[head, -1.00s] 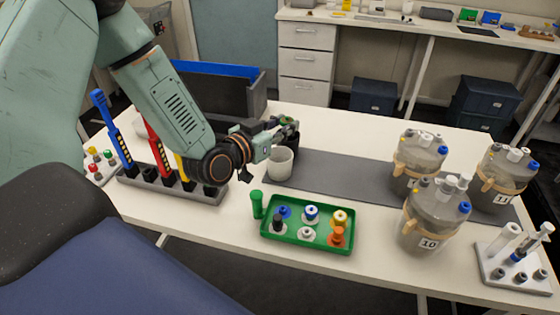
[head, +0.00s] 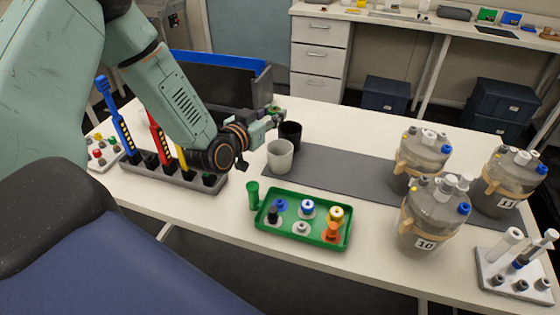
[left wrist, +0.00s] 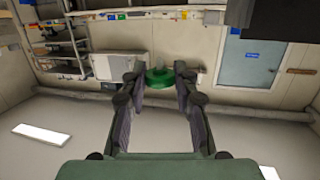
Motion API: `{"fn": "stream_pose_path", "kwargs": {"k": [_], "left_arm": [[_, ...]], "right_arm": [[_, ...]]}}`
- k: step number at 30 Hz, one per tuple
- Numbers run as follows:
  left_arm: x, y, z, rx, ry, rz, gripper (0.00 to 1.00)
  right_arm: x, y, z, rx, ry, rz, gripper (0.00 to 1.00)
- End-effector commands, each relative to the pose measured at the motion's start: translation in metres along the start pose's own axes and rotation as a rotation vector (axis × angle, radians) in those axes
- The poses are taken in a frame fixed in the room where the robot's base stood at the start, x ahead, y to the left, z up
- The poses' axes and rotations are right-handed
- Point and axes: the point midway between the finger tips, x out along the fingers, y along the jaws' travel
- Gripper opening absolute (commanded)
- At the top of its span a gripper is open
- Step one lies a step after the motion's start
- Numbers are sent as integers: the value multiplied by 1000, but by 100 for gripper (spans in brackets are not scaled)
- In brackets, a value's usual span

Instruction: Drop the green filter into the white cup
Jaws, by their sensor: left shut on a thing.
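The white cup (head: 280,158) stands upright on the table at the left end of the grey mat. A black cup (head: 291,133) stands just behind it. My left gripper (head: 273,117) is shut on the green filter (head: 276,110), beside and a little to the left of the black cup's rim in the picture. In the left wrist view the round green filter (left wrist: 160,77) sits between the fingertips of the left gripper (left wrist: 159,82). The white cup is out of the wrist view. My right gripper is not in view.
A green tray (head: 348,230) with several coloured caps lies in front, with a green tube (head: 253,196) beside it. Jars such as number 10 (head: 428,226) stand to the right. A grey rack (head: 205,192) with coloured tools is at left. The mat's middle (head: 345,172) is clear.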

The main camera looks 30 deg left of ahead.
Motion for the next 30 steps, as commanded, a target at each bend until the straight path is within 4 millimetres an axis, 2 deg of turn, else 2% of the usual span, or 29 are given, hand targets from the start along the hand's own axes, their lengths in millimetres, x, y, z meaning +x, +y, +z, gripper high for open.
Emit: {"fn": "stream_pose_path", "kwargs": {"k": [3,12,23,24,30], "left_arm": [[2,0,16,0,0,-1,0],[6,1,42,0,0,-3,0],[7,2,43,0,1,-2,0],[7,2,43,0,0,-3,32],[7,1,43,0,0,-3,49]], "right_arm": [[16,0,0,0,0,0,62],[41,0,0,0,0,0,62],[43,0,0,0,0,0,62],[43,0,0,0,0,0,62],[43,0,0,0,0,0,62]]}}
